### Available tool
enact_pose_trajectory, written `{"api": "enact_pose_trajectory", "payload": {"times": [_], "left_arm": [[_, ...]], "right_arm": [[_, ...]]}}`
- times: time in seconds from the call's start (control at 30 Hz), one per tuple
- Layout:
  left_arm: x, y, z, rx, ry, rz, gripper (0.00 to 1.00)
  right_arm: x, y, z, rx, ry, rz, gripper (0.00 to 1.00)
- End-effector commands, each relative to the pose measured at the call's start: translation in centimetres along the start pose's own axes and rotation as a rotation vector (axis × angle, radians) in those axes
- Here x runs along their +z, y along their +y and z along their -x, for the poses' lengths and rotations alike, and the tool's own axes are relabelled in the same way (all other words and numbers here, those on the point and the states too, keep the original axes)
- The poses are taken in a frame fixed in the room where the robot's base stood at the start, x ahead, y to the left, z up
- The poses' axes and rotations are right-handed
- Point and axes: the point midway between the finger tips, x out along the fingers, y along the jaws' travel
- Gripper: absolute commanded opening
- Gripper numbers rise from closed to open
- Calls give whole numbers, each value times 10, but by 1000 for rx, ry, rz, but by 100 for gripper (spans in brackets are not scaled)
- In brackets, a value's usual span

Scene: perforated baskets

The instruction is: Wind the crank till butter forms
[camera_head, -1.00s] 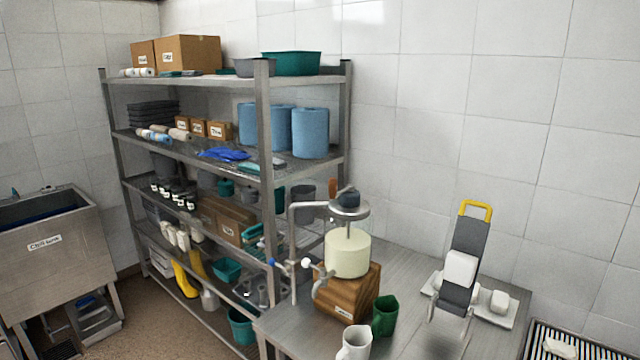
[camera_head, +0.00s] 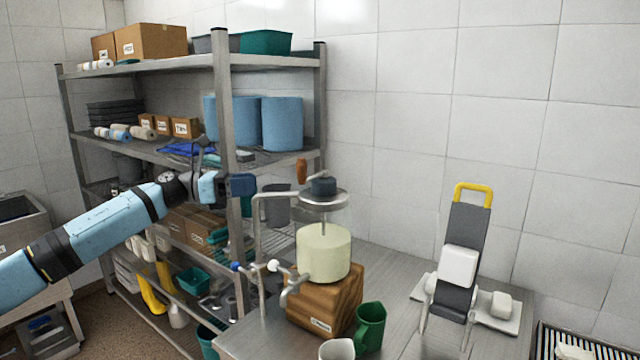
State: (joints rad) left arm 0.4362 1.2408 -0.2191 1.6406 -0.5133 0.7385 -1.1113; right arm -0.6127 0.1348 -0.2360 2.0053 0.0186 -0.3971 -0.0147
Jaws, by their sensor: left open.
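The churn stands on a wooden block (camera_head: 340,302) on the steel table. Its clear jar holds pale yellow-cream contents (camera_head: 324,254); I cannot tell whether any of it is butter. A grey lid (camera_head: 322,198) with a dark gear housing (camera_head: 323,186) tops it. The crank's brown wooden handle (camera_head: 301,171) stands upright at the left of the housing. My left gripper (camera_head: 246,185) is open and apart from the handle, to its left and slightly lower in the picture. Its fingertips are small and dark here. My right gripper is out of view.
A steel shelf rack (camera_head: 221,110) with boxes and blue rolls stands behind my left arm. A bent metal pipe (camera_head: 257,230) rises left of the jar. A green cup (camera_head: 370,326) and a white cup (camera_head: 337,349) stand in front. A grey-and-yellow slicer-like device (camera_head: 462,270) stands right.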

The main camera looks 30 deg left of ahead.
Motion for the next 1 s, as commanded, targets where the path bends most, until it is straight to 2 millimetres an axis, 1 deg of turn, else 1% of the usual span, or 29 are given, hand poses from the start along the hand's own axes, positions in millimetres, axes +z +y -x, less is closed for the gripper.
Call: {"api": "enact_pose_trajectory", "payload": {"times": [0.03, 0.13, 0.27, 0.37, 0.7, 0.83, 1.0], "left_arm": [[11, 2, 8, 1, 16, -57, 50], [25, 1, 14, -3, 35, -121, 50], [30, 1, 6, -5, 38, -135, 50], [32, 0, -9, -7, 36, -133, 50], [28, 0, -82, -6, 35, -130, 50], [26, 0, -103, -5, 36, -129, 50], [23, 1, -118, -4, 37, -128, 50]], "right_arm": [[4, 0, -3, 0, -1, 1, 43], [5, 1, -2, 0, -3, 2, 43], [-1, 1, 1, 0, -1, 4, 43], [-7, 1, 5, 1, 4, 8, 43], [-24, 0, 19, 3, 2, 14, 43], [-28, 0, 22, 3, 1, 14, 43], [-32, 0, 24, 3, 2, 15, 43]]}}
